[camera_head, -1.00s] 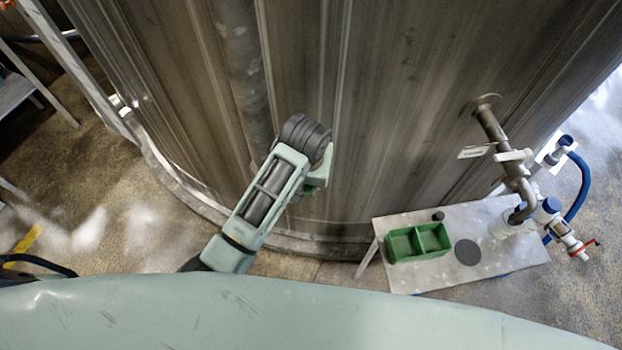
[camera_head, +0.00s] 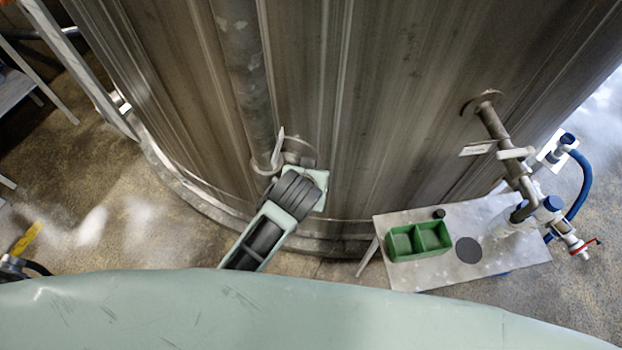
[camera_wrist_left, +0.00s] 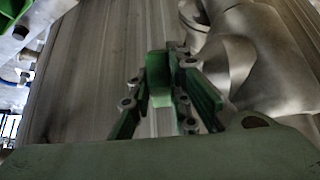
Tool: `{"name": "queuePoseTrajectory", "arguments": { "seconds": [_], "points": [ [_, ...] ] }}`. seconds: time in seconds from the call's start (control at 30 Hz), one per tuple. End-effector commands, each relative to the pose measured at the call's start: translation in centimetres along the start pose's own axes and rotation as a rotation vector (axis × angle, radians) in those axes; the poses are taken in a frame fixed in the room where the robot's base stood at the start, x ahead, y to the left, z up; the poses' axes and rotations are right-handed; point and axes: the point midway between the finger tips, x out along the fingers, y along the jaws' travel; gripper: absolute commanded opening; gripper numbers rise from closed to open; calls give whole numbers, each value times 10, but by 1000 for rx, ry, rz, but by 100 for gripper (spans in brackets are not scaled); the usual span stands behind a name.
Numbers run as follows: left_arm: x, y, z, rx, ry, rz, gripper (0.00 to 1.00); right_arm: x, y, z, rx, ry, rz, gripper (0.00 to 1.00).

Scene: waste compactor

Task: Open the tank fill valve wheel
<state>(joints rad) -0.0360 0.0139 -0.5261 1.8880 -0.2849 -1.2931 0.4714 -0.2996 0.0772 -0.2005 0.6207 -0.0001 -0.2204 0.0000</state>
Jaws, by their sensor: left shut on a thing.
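My left arm reaches up to the tank's front in the head view, its wrist (camera_head: 297,192) just below a pale curved fitting (camera_head: 297,157) beside the vertical pipe. The wrist hides the fingers there. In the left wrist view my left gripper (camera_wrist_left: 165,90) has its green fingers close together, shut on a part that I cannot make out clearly. A blurred pale pipe bend (camera_wrist_left: 235,50) lies just right of the fingers. I cannot clearly tell the fill valve wheel apart in either view. My right gripper is not in view.
The large metal tank (camera_head: 400,100) fills the back. At right a small metal table (camera_head: 440,272) carries a green divided box (camera_head: 419,241). A ladder-like frame (camera_head: 75,65) stands left.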

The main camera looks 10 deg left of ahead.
Motion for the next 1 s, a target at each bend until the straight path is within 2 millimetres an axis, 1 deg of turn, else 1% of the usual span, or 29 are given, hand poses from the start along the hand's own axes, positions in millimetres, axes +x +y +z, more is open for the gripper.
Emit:
{"name": "queuePoseTrajectory", "arguments": {
  "seconds": [0.2,0.23,0.43,0.77,0.87,0.97,1.0],
  "points": [
    [0,0,-1,0,2,0,0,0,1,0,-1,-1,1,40],
    [0,0,-1,0,2,0,19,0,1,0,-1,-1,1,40],
    [0,0,-1,0,0,0,36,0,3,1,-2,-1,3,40],
    [-2,0,0,0,-1,0,36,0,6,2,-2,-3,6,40],
    [-9,1,-1,-1,1,2,36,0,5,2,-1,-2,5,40],
    [-23,0,0,-2,1,3,36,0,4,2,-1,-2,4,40],
    [-31,1,0,-3,1,3,36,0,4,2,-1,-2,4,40]
  ]
}}
